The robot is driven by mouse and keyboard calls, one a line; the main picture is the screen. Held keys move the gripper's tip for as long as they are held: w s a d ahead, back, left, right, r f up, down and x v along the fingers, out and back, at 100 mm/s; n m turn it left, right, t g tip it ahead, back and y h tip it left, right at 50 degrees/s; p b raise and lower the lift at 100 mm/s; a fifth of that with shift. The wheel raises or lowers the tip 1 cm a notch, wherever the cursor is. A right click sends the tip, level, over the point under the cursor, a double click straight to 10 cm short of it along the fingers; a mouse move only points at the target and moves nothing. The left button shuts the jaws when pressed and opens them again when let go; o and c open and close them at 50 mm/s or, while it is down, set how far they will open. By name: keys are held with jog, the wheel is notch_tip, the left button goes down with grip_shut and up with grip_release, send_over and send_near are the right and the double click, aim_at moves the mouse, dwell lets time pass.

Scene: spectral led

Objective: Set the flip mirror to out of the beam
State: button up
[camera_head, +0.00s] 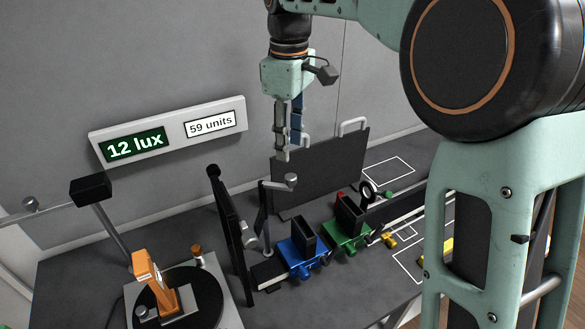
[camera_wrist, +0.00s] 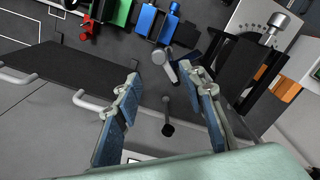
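The flip mirror appears to be the blue-grey upright plate (camera_head: 262,215) with a side arm ending in a pale round knob (camera_head: 291,180), in the head view. It stands between a tall black panel and the blue carriage. In the wrist view the pale knob (camera_wrist: 160,57) shows beyond my fingers, and the plate is partly hidden beside it. My gripper (camera_head: 288,140) points down, above and beyond the knob, apart from it. In the wrist view my gripper (camera_wrist: 163,100) has its two fingers wide apart with nothing between them.
A tall black panel (camera_head: 230,230) stands to the left. The blue carriage (camera_head: 302,255) and green carriage (camera_head: 347,232) sit on the rail to the right. A dark board with handles (camera_head: 320,172) stands behind. The wall display (camera_head: 168,131) reads 12 lux and 59 units.

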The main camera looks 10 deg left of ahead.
aim_at(290, 176)
notch_tip(290, 176, down, 8)
jog(key=shift+f, duration=0.25)
grip_shut()
dwell(0.3)
